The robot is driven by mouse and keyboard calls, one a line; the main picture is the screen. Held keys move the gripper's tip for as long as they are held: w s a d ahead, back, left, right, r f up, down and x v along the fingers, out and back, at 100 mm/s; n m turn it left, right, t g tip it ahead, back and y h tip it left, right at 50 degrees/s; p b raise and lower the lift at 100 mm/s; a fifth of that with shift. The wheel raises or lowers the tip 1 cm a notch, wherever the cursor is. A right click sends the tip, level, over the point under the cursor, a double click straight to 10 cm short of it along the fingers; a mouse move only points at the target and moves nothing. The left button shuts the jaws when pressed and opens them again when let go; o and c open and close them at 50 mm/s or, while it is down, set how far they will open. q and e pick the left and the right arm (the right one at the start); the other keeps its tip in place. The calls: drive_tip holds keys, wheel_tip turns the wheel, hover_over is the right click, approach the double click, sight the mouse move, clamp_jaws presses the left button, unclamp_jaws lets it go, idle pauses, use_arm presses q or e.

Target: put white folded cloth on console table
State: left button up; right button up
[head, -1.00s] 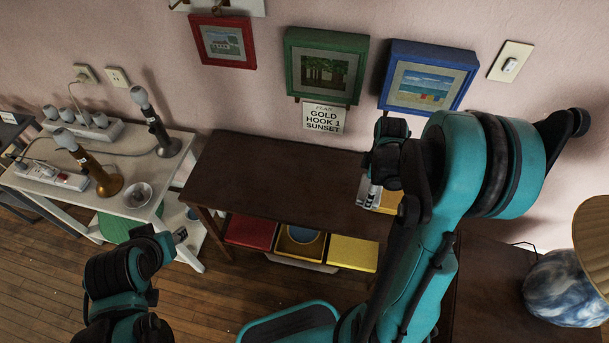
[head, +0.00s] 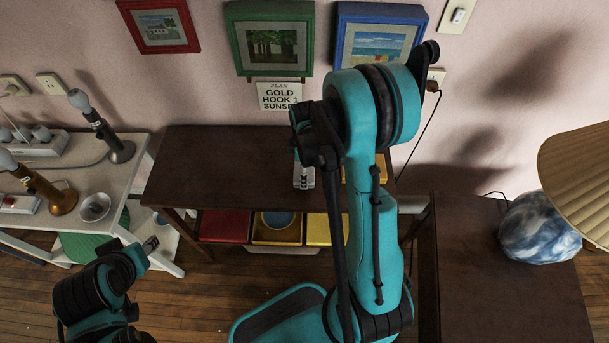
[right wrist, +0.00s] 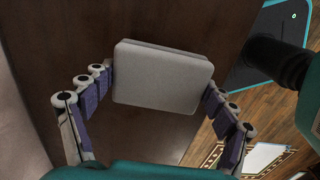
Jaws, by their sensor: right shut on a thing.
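The white folded cloth (right wrist: 163,78) shows in the right wrist view as a pale, round-cornered, flat block. My right gripper (right wrist: 160,88) is shut on it, with a finger at each side. Behind it is the dark brown top of the console table (right wrist: 60,25); I cannot tell whether the cloth touches it. In the head view my right gripper (head: 303,178) is over the right half of the console table (head: 225,160), and my forearm hides the cloth. My left gripper (head: 150,245) is low at the left, before the white table, its jaws too small to judge.
Red (head: 225,225), gold and yellow (head: 318,229) bins sit below the console top. A gold thing (head: 380,168) is partly hidden behind my right arm. A white table (head: 125,185) stands left; a dark table (head: 500,300) with a blue lamp (head: 537,228) stands right. The console's left half is clear.

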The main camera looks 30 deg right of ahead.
wheel_tip(320, 180, down, 3)
drive_tip(key=shift+r+b, duration=0.15)
drive_tip(key=shift+b, duration=0.25)
drive_tip(key=o, duration=1.6)
